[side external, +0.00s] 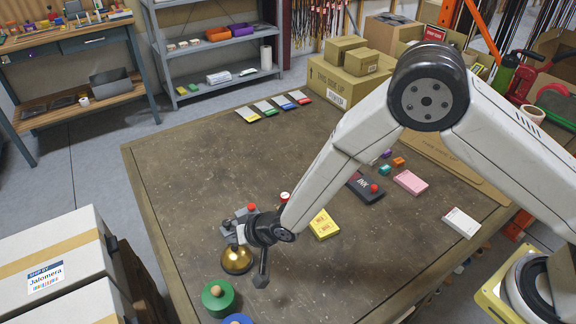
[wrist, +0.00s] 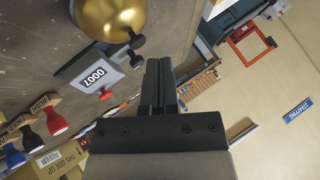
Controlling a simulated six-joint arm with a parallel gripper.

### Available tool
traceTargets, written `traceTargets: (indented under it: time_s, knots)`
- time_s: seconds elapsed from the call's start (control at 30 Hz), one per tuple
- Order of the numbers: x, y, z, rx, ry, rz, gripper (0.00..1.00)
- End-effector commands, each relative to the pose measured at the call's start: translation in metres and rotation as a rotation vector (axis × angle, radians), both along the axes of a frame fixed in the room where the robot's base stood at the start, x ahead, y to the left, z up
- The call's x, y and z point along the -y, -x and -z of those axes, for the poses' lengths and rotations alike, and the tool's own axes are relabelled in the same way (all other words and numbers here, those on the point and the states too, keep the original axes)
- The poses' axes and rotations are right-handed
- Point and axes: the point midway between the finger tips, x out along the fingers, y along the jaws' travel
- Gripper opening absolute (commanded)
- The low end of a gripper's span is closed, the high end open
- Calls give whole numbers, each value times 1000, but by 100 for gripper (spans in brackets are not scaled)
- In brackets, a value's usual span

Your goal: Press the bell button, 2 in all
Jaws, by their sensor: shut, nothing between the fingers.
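The golden dome bell (side external: 236,261) stands at the near left part of the table. In the wrist view the bell (wrist: 105,18) is at the top, with a dark round knob (wrist: 136,39) beside its dome. My gripper (side external: 262,281) points down just right of the bell, and its fingers look apart from it. In the wrist view my gripper (wrist: 159,63) is shut and empty, with the bell up and to the left of the tips. In the side view my wrist hides part of the area behind the bell, and I cannot make out the button there.
A yellow box (side external: 323,224), a black ink pad (side external: 365,188) and a pink pad (side external: 410,182) lie right. The table's middle is mostly clear.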

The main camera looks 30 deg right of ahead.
Motion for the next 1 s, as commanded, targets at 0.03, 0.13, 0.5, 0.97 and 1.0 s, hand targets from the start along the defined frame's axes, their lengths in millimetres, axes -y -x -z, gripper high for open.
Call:
traceTargets:
  time_s: [0.03, 0.13, 0.5, 0.97, 1.0]
  knots:
    - [0, 0, -3, 0, 0, 0, 0]
    - [0, 0, -9, 0, 0, 0, 0]
    - [0, 0, -35, 1, -1, 0, 0]
    - [0, 0, -47, 0, 0, 0, 0]
    - [0, 0, -47, 0, 0, 0, 0]
